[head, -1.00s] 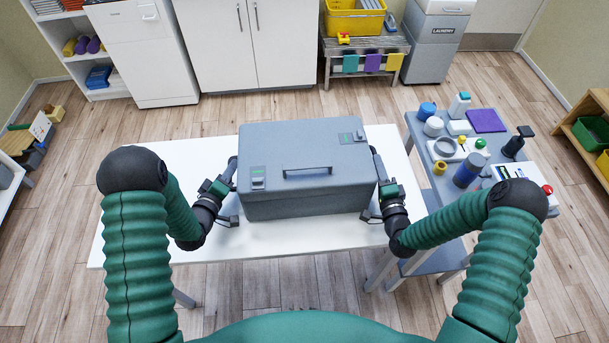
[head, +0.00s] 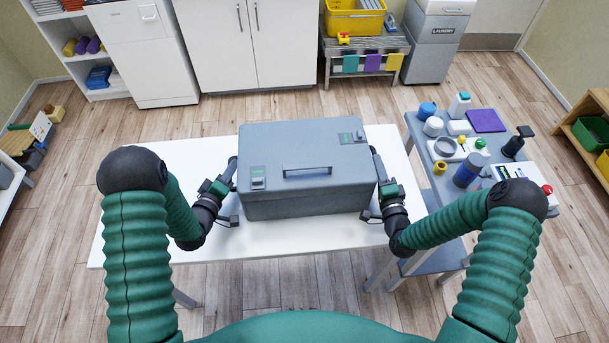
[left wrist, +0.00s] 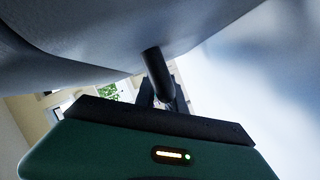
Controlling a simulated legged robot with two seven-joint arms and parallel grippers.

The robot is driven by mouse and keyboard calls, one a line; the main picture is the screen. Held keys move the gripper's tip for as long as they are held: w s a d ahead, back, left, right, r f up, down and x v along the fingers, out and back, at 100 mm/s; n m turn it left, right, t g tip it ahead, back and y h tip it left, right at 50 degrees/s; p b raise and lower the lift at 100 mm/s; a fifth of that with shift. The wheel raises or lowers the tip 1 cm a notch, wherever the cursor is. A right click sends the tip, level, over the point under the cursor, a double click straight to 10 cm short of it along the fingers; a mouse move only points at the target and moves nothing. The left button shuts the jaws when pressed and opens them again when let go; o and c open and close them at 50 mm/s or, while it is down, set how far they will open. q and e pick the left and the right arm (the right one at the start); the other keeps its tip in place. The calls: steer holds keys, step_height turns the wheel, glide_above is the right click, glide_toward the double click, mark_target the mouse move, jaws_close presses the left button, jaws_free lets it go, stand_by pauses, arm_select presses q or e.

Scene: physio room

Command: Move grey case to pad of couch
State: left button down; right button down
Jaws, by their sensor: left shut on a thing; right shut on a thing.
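The grey case (head: 300,190) is on or just over the white table (head: 150,245) in the middle of the head view, lid closed, carry handle on top. My left gripper (head: 230,190) is shut on the case's left end, and my right gripper (head: 378,185) is shut on its right end. The exact grip points are partly hidden by the case and the gripper bodies. In the left wrist view, the case's underside or side (left wrist: 110,40) fills the top, with a dark bar of the grip (left wrist: 158,75) against it. The couch and its pad are not in view.
A grey-blue trolley (head: 425,165) with bottles, jars and a purple cloth stands close at the table's right. White cabinets (head: 250,45), a bench with a yellow crate (head: 355,20) and a laundry bin (head: 430,50) line the back. Wooden floor is clear between.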

arm_select(q)
steer(key=shift+w+a+r, duration=0.1)
steer(key=shift+r, duration=0.1)
arm_select(e)
steer(key=shift+s+a+f, duration=0.1)
steer(key=shift+s+f, duration=0.05)
steer(key=shift+f, duration=0.05)
